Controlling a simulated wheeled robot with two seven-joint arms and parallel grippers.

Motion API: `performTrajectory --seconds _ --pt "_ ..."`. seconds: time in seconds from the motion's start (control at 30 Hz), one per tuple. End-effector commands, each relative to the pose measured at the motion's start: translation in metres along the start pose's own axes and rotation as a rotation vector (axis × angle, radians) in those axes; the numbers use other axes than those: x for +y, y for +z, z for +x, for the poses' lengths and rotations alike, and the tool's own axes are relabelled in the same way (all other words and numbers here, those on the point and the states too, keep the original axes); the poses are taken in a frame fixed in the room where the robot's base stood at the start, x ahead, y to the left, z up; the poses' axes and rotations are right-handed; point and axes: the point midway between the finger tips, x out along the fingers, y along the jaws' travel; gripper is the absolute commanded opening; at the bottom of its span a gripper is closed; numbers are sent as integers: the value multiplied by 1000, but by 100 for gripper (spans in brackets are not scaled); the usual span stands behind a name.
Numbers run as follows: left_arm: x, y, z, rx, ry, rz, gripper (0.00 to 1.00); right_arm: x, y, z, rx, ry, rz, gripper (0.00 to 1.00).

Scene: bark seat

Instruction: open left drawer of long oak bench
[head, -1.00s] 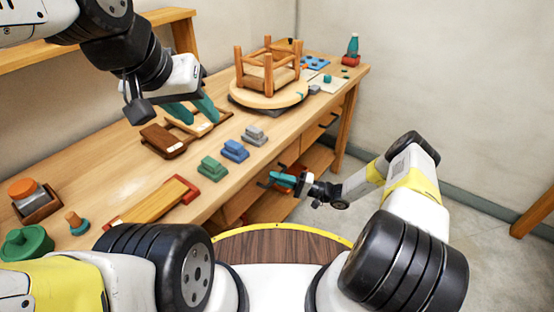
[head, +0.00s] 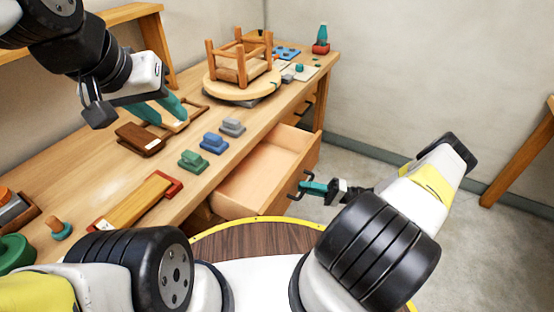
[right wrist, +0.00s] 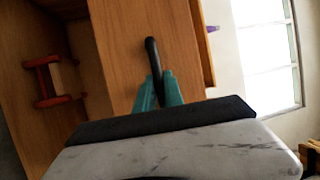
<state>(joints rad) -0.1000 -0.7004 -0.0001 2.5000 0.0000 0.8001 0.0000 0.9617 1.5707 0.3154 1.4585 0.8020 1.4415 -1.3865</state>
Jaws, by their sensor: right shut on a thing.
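The long oak bench (head: 110,172) runs from the lower left to the back right in the head view. One of its drawers (head: 262,172) stands well open, with an empty light wood inside. The dark bar handle (head: 297,186) is on the drawer's front. My right gripper (head: 308,187) is shut on this handle. In the right wrist view the teal fingers (right wrist: 158,90) close around the black handle (right wrist: 152,55) in front of the wooden drawer front (right wrist: 125,50). My left gripper (head: 160,110) hangs above the bench top, with its teal fingers apart and nothing visible between them.
On the bench top are green (head: 193,161), blue (head: 214,143) and grey (head: 232,127) blocks, a brown wooden block (head: 140,139), and a small upturned stool (head: 240,62) on a round board. Floor right of the drawer is clear.

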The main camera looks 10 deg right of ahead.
Motion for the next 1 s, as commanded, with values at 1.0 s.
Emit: performTrajectory --seconds 1.0 --pt "0 0 0 0 0 0 36 -18 39 -93 -1 4 2 18"
